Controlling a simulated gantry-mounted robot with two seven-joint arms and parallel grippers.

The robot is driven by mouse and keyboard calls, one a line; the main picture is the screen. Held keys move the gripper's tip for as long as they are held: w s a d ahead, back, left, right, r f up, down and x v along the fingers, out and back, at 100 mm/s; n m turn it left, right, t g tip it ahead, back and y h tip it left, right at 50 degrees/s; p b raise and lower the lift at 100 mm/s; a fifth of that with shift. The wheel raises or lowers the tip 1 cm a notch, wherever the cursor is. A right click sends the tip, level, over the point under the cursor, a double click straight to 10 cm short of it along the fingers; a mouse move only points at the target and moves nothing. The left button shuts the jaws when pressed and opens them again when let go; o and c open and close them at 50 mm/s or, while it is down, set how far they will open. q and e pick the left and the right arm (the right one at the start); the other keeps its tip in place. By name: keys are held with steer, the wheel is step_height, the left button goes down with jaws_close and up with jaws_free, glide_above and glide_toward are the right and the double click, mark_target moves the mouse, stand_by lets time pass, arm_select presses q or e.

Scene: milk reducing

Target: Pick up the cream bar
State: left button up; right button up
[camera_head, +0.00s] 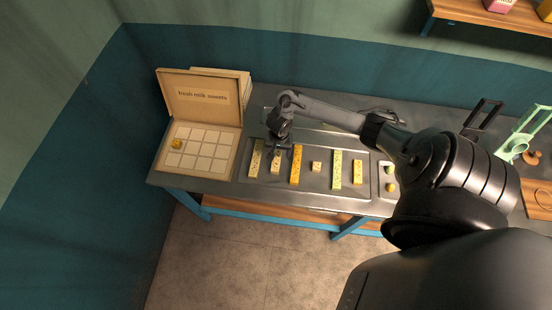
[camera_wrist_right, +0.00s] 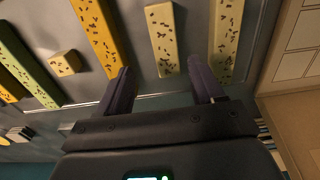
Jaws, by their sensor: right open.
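A short cream bar (camera_wrist_right: 162,42) with dark flecks lies on the grey tray (camera_wrist_right: 193,12), its near end between the lines of my right gripper's fingers. In the head view the cream bar (camera_head: 275,167) shows only in part, its far end hidden by the gripper. My right gripper (camera_head: 280,146) is over the back of the tray; in the wrist view (camera_wrist_right: 162,82) its two fingers are apart and nothing is held. I cannot tell the exact height of the fingertips over the bar. My left gripper is not in view.
A long pale bar (camera_head: 256,158) and a long orange bar (camera_head: 296,165) lie close on either side. A small cube (camera_head: 316,166) and other bars (camera_head: 337,170) lie farther right.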

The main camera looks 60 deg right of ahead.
mark_target(276, 159)
steer(key=f, duration=0.1)
steer(key=f+b, duration=0.1)
steer(key=f, duration=0.2)
steer(key=shift+w+a+f, duration=0.2)
steer(key=shift+w+f, duration=0.2)
steer(key=shift+f+b, duration=0.3)
steer(key=shift+f, duration=0.4)
steer(key=c, duration=1.2)
steer(key=shift+r, duration=0.1)
